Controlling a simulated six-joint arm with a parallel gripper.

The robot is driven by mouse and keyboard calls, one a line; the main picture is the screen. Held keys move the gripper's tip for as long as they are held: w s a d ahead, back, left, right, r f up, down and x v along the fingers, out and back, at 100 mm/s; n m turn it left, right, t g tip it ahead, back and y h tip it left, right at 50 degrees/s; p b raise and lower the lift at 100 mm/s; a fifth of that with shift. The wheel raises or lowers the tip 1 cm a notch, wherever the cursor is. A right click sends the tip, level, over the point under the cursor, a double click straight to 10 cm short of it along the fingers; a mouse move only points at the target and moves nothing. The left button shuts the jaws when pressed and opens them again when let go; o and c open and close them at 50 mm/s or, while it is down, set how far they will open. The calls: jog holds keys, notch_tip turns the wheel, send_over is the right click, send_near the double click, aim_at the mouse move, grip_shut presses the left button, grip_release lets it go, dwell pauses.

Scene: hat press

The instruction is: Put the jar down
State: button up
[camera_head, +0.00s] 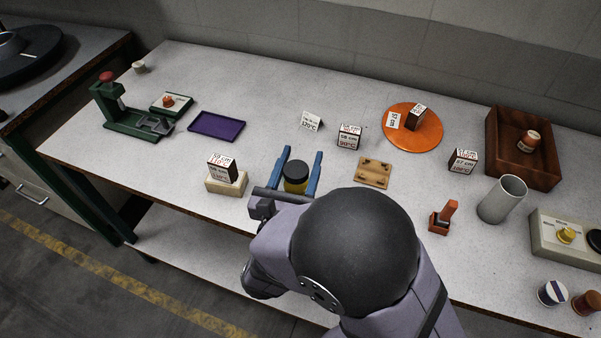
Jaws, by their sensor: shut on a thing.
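My gripper (299,170) reaches out over the middle of the table, its two blue fingers on either side of a small dark jar (296,172) with a yellow part below. The fingers are shut on the jar. From this high view I cannot tell whether the jar's bottom touches the table (262,120) or hangs just above it. The jar looks about upright.
Left of the gripper, a box stands on a pale block (226,183). A white card (312,121), a box (348,136) and a wooden plate (373,172) are close beyond and right. A purple tray (216,125) and green press (122,112) stand farther left. Bare table lies between.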

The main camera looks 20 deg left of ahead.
jog(key=shift+f, duration=2)
jog(key=shift+f, duration=0.1)
jog(key=shift+f, duration=0.15)
jog(key=o, duration=1.3)
jog(key=shift+r, duration=0.25)
jog(key=s, duration=0.4)
jog(key=s+d+b, duration=0.1)
jog(key=s, duration=0.3)
jog(key=s+b, duration=0.1)
jog(key=s, duration=0.3)
jog(key=shift+d, duration=0.2)
